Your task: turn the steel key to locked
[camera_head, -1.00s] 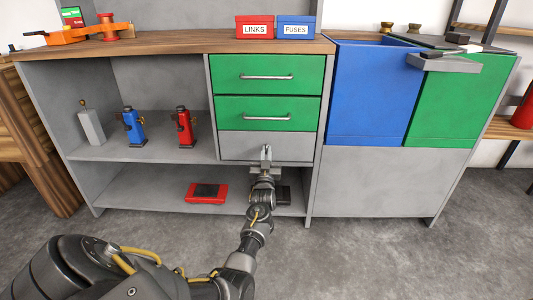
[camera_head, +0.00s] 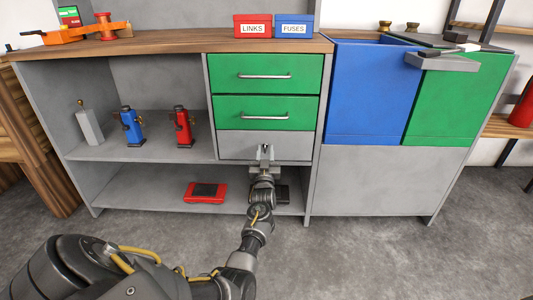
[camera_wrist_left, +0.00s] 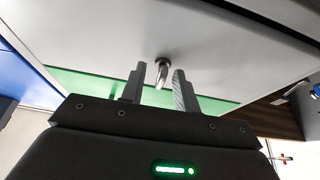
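The steel key (camera_wrist_left: 161,74) sticks out of a pale grey drawer front in the left wrist view. It is a small shiny piece in a round collar. My left gripper (camera_wrist_left: 160,70) is open, with one finger on each side of the key and a gap showing on both sides. In the head view the left gripper (camera_head: 265,154) is at the grey bottom drawer (camera_head: 232,146), below two green drawers. There the gripper hides most of the key, and I cannot read its lock position. My right gripper is not in view.
A red device (camera_head: 205,192) and a dark item (camera_head: 283,194) lie on the low shelf near my left arm. Blue (camera_head: 131,126) and red (camera_head: 182,127) upright devices stand on the shelf to the left. A blue panel (camera_head: 368,95) is at the right.

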